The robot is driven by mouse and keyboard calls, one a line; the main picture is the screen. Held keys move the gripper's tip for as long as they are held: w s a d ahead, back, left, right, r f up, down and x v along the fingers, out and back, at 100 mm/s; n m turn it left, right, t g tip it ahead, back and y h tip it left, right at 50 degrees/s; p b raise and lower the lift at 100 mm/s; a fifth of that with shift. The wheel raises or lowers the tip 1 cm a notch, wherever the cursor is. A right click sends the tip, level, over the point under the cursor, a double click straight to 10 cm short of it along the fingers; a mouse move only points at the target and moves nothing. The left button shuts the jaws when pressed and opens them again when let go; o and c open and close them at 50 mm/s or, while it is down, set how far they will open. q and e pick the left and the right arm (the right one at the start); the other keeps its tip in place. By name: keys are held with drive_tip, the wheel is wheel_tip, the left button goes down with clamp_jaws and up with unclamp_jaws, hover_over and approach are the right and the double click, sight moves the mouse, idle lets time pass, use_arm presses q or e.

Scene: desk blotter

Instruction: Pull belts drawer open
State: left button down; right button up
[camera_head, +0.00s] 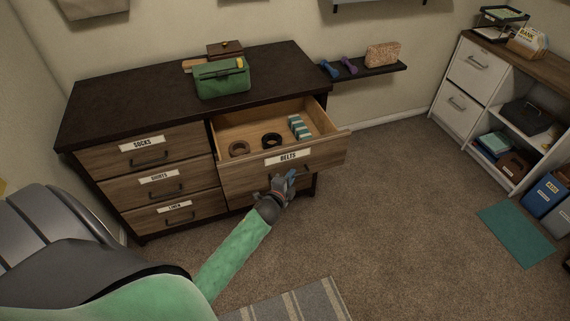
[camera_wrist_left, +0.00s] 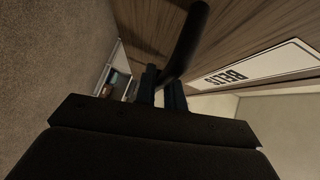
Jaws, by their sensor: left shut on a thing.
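The belts drawer (camera_head: 325,158), with a wooden front and a white BELTS label (camera_head: 288,157), stands pulled out from the dark-topped dresser (camera_head: 120,95). Inside lie a brown coil (camera_head: 239,148), a black coil (camera_head: 271,140) and a row of small teal and white boxes (camera_head: 298,127). My left gripper (camera_head: 290,177) is at the drawer front, below the label. In the left wrist view, its fingers (camera_wrist_left: 160,92) are shut on the dark bar handle (camera_wrist_left: 187,38), next to the label (camera_wrist_left: 255,68). In the head view, my gripper mostly hides the handle. My right gripper is out of view.
Closed drawers labelled SOCKS (camera_head: 185,147), SHIRTS (camera_head: 190,184) and LINEN (camera_head: 150,222) are at left. A green bag (camera_head: 222,82) sits on the dresser. A dark wall shelf (camera_head: 375,71) is beyond it. Carpet (camera_head: 400,190) is clear in front and right of the open drawer.

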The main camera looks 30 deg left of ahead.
use_arm(q)
drive_tip(key=shift+s+d, duration=1.1)
drive_tip(key=shift+d, duration=0.1)
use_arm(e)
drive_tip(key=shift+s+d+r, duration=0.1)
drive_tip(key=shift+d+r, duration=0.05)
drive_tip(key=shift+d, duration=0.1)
use_arm(q)
drive_tip(key=c, duration=1.5)
unclamp_jaws()
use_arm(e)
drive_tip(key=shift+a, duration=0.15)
